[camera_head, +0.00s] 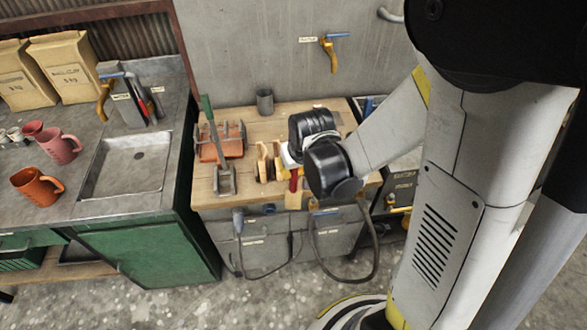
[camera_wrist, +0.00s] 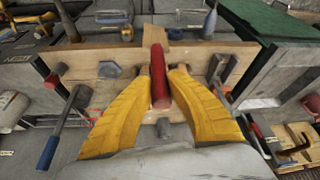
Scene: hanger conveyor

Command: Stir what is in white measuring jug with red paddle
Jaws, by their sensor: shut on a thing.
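My gripper (camera_wrist: 161,72) shows in the wrist view with two yellow fingers closed on a red rod-like handle (camera_wrist: 158,80), taken as the red paddle. The handle points away from the palm, toward a wooden surface. In the head view my black wrist hides the fingers over the wooden bench. A narrow red piece (camera_head: 293,181) shows just left of the wrist, perhaps the same paddle. A small white patch (camera_head: 286,156) sits beside the wrist; I cannot tell whether it is the white measuring jug. The jug's contents and the paddle's far end are not visible.
At left, a sink counter (camera_head: 90,215) holds an orange mug (camera_head: 36,187) and a pink jug (camera_head: 61,146). Hoses hang in front.

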